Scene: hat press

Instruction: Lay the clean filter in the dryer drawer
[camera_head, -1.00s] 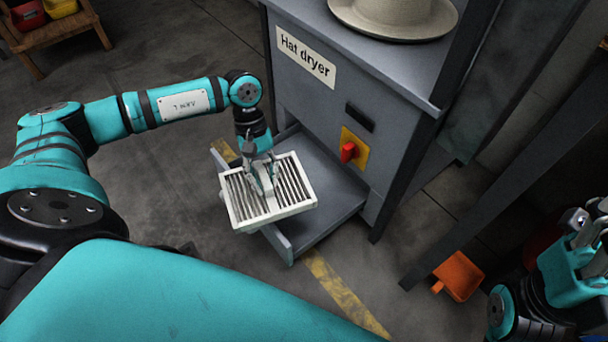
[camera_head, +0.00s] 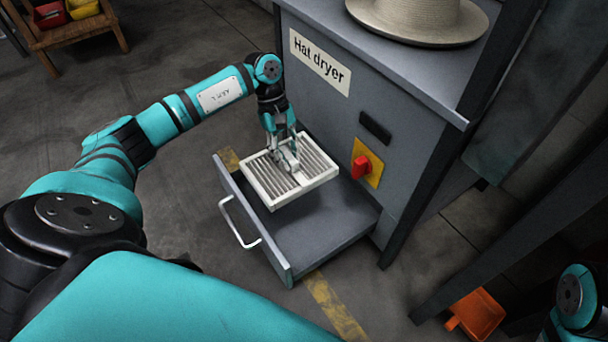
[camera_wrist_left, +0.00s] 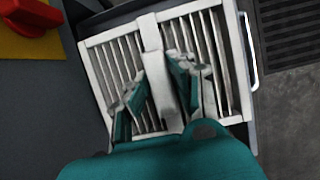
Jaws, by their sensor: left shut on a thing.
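The clean filter (camera_head: 313,165) is a white rectangular frame with slats and a central bar. My left gripper (camera_head: 288,165) is shut on that bar, and the filter hangs roughly level over the open dryer drawer. The left wrist view shows the filter (camera_wrist_left: 123,62) with the two fingers (camera_wrist_left: 160,88) on either side of the bar. The drawer (camera_head: 330,228) is pulled out of the grey hat dryer (camera_head: 350,110); its front part is bare. Whether the filter touches the drawer's inner wall or floor is hard to tell. My right gripper is out of view; only part of that arm shows.
A red switch on a yellow plate (camera_head: 366,166) sits on the dryer front, right of the drawer. A hat (camera_head: 420,20) rests on top of the dryer. An orange dustpan (camera_head: 478,314) lies on the floor at the lower right. Red and yellow bins stand upper left.

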